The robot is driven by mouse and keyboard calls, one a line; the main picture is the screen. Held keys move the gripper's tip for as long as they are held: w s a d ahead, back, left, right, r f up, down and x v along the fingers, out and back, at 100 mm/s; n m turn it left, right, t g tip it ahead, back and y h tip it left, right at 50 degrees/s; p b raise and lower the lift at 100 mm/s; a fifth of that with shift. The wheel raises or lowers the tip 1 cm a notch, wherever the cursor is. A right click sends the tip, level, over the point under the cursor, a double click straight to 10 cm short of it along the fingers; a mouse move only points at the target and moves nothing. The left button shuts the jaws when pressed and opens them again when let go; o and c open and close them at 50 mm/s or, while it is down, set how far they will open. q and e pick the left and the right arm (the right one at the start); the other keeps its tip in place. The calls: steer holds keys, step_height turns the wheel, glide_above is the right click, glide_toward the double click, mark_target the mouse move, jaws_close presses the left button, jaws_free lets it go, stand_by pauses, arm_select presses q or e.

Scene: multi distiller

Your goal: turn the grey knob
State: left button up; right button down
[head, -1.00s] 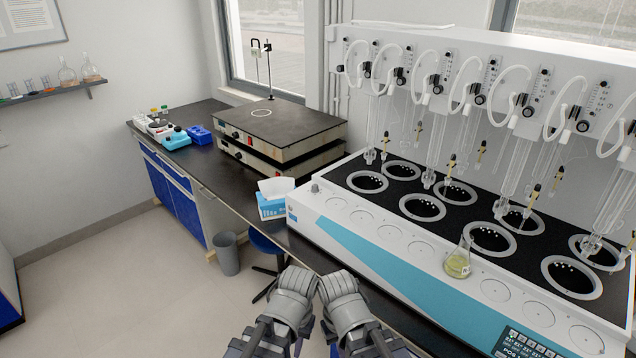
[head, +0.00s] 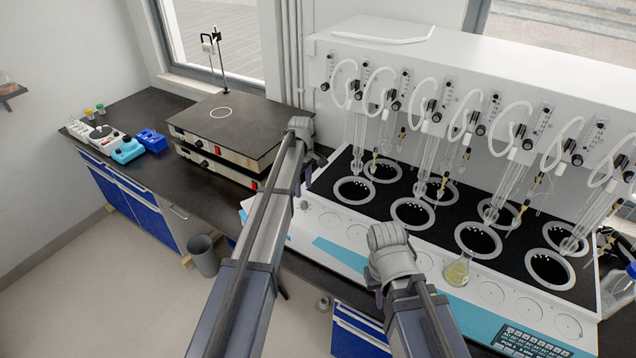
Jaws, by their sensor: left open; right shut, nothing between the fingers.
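The small grey knob (head: 304,205) is at the left end of the white and blue distiller's (head: 345,251) front panel. My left gripper (head: 316,168) is stretched forward, above and just behind the knob in the picture, apart from it. Its dark fingers are small and partly hidden by the wrist; it is open. My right gripper (head: 379,298) hangs low in front of the distiller's blue stripe, right of the knob, shut and empty. Its fingertips are mostly hidden by its wrist.
A flask of yellow liquid (head: 458,272) stands on the distiller's front ledge. Glass tubes (head: 432,150) hang over the ringed wells. Two stacked hotplates (head: 222,125) are on the dark bench at left. A bin (head: 203,256) stands on the open floor.

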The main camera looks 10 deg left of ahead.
mark_target(304, 202)
arm_select(q)
steer(key=shift+w+a+r, duration=0.15)
steer(key=shift+w+a, duration=0.05)
steer(key=shift+w, duration=0.4)
steer(key=shift+s+d+f+b, duration=0.1)
steer(key=shift+d+f+b, duration=0.05)
steer(key=shift+f+b, duration=0.25)
step_height(304, 202, down, 7)
steer(key=b, duration=0.7)
jaws_close()
